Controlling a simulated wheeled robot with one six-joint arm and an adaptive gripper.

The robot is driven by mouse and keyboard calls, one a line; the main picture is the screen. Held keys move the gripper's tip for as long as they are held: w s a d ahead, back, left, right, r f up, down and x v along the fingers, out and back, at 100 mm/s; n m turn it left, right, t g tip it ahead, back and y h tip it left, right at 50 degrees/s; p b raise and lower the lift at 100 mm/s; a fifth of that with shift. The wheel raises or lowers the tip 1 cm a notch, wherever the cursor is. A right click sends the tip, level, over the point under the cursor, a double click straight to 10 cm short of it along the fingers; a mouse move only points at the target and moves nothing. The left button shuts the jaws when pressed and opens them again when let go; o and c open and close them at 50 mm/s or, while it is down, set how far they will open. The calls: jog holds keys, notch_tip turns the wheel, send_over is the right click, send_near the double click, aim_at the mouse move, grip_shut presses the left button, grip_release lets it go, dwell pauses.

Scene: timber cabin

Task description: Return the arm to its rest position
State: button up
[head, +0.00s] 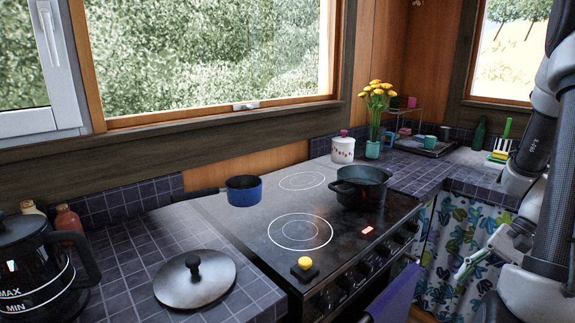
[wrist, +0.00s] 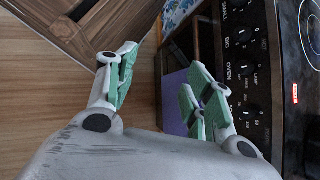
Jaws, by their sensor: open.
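My arm (head: 535,165) is upright and folded at the right edge of the head view. My gripper (head: 468,266) hangs low, in front of the leaf-patterned curtain, to the right of the stove front. In the wrist view my gripper (wrist: 160,92) has its green-padded fingers spread apart with nothing between them. Past the fingers are the wooden floor (wrist: 60,110) and the stove's knob panel (wrist: 250,80). The gripper looks apart from the stove and the counter.
The stove (head: 260,240) holds a black pot (head: 360,187) and a blue saucepan (head: 244,191). A lid (head: 195,279) and a kettle (head: 35,265) are on the left counter. A purple cloth (head: 393,297) hangs at the stove front. The curtain (head: 450,225) is close behind my gripper.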

jog(key=s+a+r+n+t+h, duration=0.1)
jog(key=a+r+n+t+h, duration=0.2)
jog(key=r+n, duration=0.3)
jog(key=s+a+r+n+t+h, duration=0.2)
jog(key=a+r+n+h, duration=0.2)
jog(key=r, duration=1)
jog(key=a+n, duration=0.1)
jog(key=n, duration=0.2)
jog(key=shift+a+t+h, duration=0.15)
jog(key=shift+t+h, duration=0.15)
jog(key=shift+t, duration=0.1)
